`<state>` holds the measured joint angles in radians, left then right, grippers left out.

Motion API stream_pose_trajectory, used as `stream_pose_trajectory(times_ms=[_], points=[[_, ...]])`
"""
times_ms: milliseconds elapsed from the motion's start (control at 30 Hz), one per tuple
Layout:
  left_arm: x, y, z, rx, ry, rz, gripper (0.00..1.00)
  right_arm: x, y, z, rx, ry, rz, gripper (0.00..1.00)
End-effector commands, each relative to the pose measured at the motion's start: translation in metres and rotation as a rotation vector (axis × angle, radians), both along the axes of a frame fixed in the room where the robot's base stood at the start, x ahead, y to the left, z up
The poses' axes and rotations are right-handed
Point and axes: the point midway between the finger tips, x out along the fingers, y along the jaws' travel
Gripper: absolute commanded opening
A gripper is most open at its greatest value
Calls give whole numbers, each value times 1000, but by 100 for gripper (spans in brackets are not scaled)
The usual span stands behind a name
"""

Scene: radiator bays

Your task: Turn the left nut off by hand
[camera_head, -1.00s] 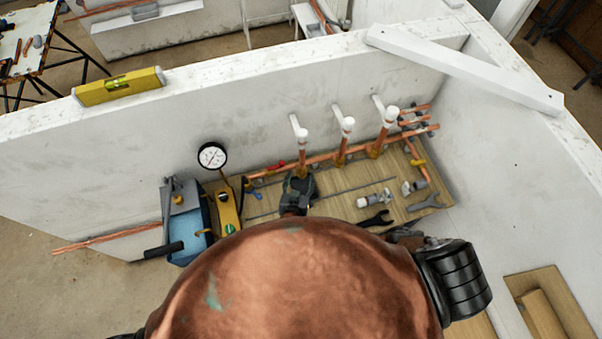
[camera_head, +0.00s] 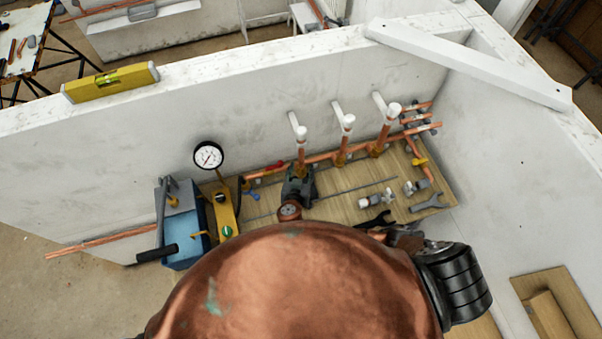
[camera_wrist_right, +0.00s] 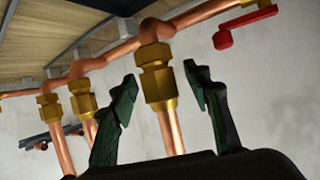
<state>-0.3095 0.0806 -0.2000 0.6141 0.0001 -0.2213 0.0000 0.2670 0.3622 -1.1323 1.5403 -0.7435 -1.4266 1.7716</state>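Three copper risers with white upper ends and brass nuts stand along a copper pipe by the white wall. The left nut (camera_wrist_right: 158,85) is brass and hexagonal, and shows large in the right wrist view. My right gripper (camera_wrist_right: 160,75) is open, with one dark finger on each side of the left nut and a visible gap on both sides. In the head view my right gripper (camera_head: 299,178) is at the foot of the left riser (camera_head: 299,133) and hides most of that nut. The middle nut (camera_head: 341,159) and right nut (camera_head: 375,151) are clear of it. My left gripper is not in view.
A pressure gauge (camera_head: 208,156) and a blue box (camera_head: 183,235) stand left of the risers. A red valve handle (camera_wrist_right: 244,27) is near the left nut. A yellow level (camera_head: 110,83) rests on the wall top.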

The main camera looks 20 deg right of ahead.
Motion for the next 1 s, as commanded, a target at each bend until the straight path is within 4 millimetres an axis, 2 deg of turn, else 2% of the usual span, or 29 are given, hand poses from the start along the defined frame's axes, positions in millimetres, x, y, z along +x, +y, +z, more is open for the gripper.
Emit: stream_pose_trajectory(times_ms=[67,433,567,800,1000], points=[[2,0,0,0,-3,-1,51,0,0,0,0,0,0,38],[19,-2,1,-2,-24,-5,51,0,0,0,0,0,0,12],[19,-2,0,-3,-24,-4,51,0,-2,-1,-2,1,29,12],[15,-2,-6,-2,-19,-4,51,0,-2,-2,0,0,220,12],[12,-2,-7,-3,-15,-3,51,0,-1,0,-1,0,251,12]])
